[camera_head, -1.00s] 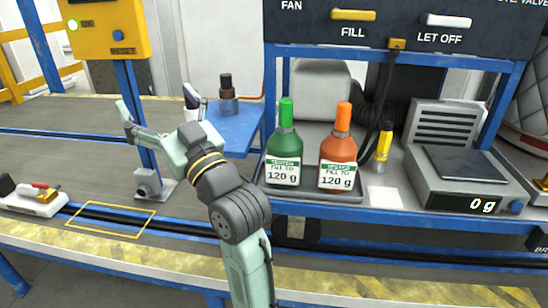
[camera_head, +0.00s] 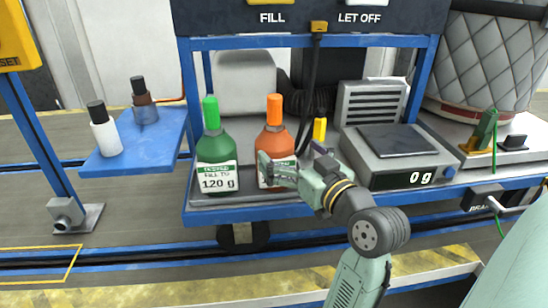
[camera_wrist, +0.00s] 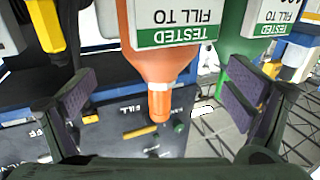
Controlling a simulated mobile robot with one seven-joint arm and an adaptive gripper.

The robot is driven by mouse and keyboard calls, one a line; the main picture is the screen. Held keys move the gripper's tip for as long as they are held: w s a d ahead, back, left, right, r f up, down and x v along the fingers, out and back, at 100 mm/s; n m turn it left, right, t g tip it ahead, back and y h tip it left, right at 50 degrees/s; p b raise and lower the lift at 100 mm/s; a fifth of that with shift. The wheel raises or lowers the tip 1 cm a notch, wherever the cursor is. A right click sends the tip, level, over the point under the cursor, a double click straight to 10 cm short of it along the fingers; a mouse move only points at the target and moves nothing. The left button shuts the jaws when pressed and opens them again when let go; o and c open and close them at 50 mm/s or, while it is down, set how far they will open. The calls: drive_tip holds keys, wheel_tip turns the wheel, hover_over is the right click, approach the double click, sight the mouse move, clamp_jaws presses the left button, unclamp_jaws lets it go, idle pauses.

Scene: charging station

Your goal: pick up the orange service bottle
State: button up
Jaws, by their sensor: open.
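The orange service bottle (camera_head: 276,141) stands upright on the tray, with an orange cap and a white label. My gripper (camera_head: 290,164) is open in front of it; one finger covers part of the label. In the wrist view, which appears upside down, the orange bottle (camera_wrist: 166,66) shows between the two spread fingers of my gripper (camera_wrist: 160,98). Gaps show on both sides of its neck, and I see no grip on it. How deep the bottle sits between the fingers is hard to tell.
A green bottle (camera_head: 217,150) labelled 120 g stands close at the left; the right finger pad overlaps it in the wrist view (camera_wrist: 240,70). A yellow-topped tool (camera_head: 320,130) and a scale (camera_head: 400,160) reading 0 g are at the right. A blue shelf (camera_head: 140,158) holds small bottles.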

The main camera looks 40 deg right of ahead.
sight(280, 144)
drive_tip(key=shift+w+d+p, duration=0.15)
drive_tip(key=shift+w+p, duration=0.15)
drive_tip(key=shift+w, duration=0.75)
drive_tip(key=shift+w+d+p, duration=0.2)
drive_tip(key=shift+w+p, duration=0.15)
drive_tip(key=shift+w, duration=0.7)
drive_tip(key=shift+w+d+p, duration=0.15)
drive_tip(key=shift+w+p, duration=0.15)
drive_tip(key=shift+w, duration=0.75)
drive_tip(key=shift+c, duration=0.3)
drive_tip(key=c, duration=2)
